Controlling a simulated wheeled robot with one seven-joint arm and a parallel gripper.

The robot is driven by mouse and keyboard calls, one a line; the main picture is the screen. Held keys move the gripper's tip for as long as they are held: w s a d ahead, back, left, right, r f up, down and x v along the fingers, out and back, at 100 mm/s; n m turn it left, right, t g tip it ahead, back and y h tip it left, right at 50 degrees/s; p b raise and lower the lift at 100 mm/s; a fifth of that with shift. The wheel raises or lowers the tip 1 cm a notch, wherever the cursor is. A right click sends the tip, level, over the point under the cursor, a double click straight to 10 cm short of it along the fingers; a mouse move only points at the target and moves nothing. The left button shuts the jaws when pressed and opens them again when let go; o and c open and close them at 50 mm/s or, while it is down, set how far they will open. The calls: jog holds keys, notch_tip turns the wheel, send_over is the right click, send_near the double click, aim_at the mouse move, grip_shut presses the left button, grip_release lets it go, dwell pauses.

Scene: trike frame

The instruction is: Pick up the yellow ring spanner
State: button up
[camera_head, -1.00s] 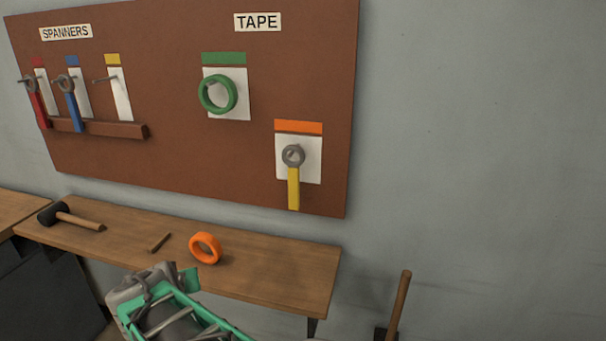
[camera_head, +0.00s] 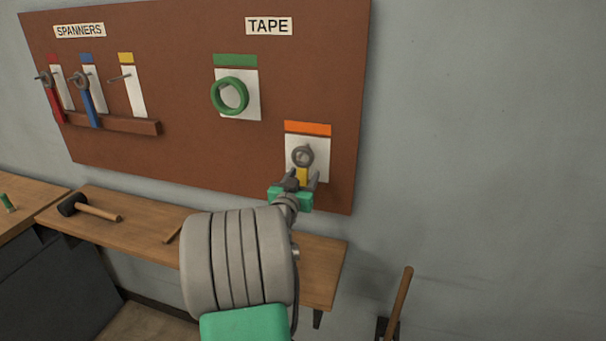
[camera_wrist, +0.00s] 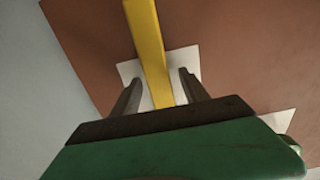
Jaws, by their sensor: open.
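The yellow ring spanner (camera_head: 303,156) hangs on the orange-topped white card of the brown board, its grey ring end up and its yellow handle down. My gripper (camera_head: 301,182) is in front of the lower part of the handle and hides most of it. In the wrist view the yellow handle (camera_wrist: 147,50) runs between the two fingers of my gripper (camera_wrist: 158,90). The fingers stand apart on either side of the handle, with gaps. I cannot tell how deep the handle lies between them.
Red (camera_head: 54,103) and blue (camera_head: 89,104) spanners hang at the board's left, beside an empty yellow-marked peg (camera_head: 121,77). A green tape ring (camera_head: 216,97) hangs above left. A hammer (camera_head: 97,211) lies on the wooden bench (camera_head: 150,222). A wooden handle (camera_head: 400,300) stands at right.

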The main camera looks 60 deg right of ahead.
jog(key=shift+a, duration=0.1)
jog(key=shift+c, duration=0.4)
grip_shut()
